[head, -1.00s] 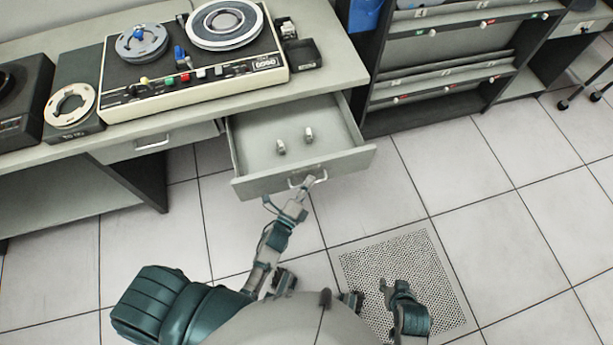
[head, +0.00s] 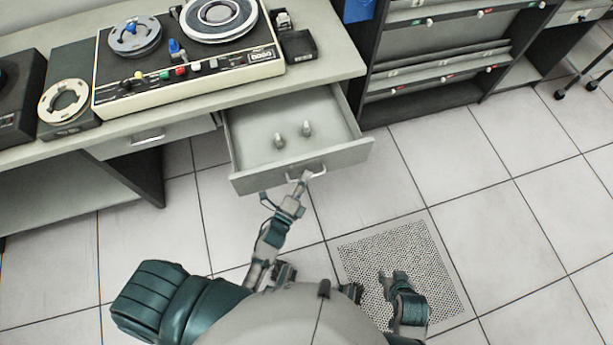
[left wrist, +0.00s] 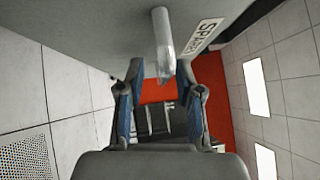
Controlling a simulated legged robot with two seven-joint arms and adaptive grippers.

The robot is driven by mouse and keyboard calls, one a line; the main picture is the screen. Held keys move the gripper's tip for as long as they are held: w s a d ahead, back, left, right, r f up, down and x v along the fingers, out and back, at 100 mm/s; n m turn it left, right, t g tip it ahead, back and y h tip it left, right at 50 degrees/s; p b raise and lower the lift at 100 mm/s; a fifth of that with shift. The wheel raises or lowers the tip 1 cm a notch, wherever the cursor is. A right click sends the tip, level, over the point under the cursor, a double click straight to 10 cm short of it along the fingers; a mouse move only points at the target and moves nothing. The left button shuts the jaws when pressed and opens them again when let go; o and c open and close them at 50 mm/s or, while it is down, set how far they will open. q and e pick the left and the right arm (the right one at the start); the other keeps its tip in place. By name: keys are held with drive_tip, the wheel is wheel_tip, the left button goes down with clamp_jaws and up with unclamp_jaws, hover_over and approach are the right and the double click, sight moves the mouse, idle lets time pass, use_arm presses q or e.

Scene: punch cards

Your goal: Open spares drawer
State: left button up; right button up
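The spares drawer (head: 255,180) is pulled well out from under the desk, and its interior shows. Its front carries a metal bar handle (head: 314,170). My left gripper (head: 301,179) is at this handle. In the left wrist view the handle (left wrist: 163,40) reaches between the fingertips of my left gripper (left wrist: 161,70), with a gap on each side. A label reading "SPARES" (left wrist: 202,36) is on the drawer front beside it. Two small light-grey parts (head: 279,140) (head: 307,128) stand inside the drawer. My right gripper (head: 393,278) is open and empty, above the floor grate.
The desk (head: 330,72) holds a tape machine (head: 185,88) with reels. A second, closed drawer (head: 150,143) is to the left. A dark rack (head: 420,103) stands right of the open drawer. The tiled floor (head: 500,210) in front is clear.

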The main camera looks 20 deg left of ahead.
use_arm(q)
drive_tip(key=v, duration=1.1)
drive_tip(key=shift+f, duration=0.2)
drive_tip(key=s+a+f+n+g+y+p, duration=0.25)
drive_tip(key=f+n+g+p, duration=0.35)
drive_tip(key=f+n, duration=0.5)
drive_tip(key=s+a+f+n+g+p, duration=0.1)
drive_tip(key=s+f+n+g, duration=0.3)
drive_tip(key=s, duration=0.4)
drive_tip(key=s+a+f+n+g+y+p, duration=0.1)
drive_tip(key=s+a+f+n+g+p, duration=0.1)
drive_tip(key=s+f+n+g, duration=0.2)
drive_tip(key=s+f+g, duration=0.3)
drive_tip(key=shift+s+a+n, duration=0.3)
drive_tip(key=shift+s+a, duration=0.1)
use_arm(e)
drive_tip(key=s+d+f+g, duration=0.1)
drive_tip(key=s+f, duration=0.3)
drive_tip(key=f, duration=0.6)
drive_tip(key=s+f+g, duration=0.2)
drive_tip(key=s+f, duration=0.2)
drive_tip(key=f, duration=0.6)
drive_tip(key=shift+d+f+h, duration=0.15)
drive_tip(key=shift+d+h, duration=0.15)
drive_tip(key=shift+d, duration=0.05)
use_arm(q)
drive_tip(key=shift+f, duration=0.15)
use_arm(e)
drive_tip(key=shift+w, duration=0.1)
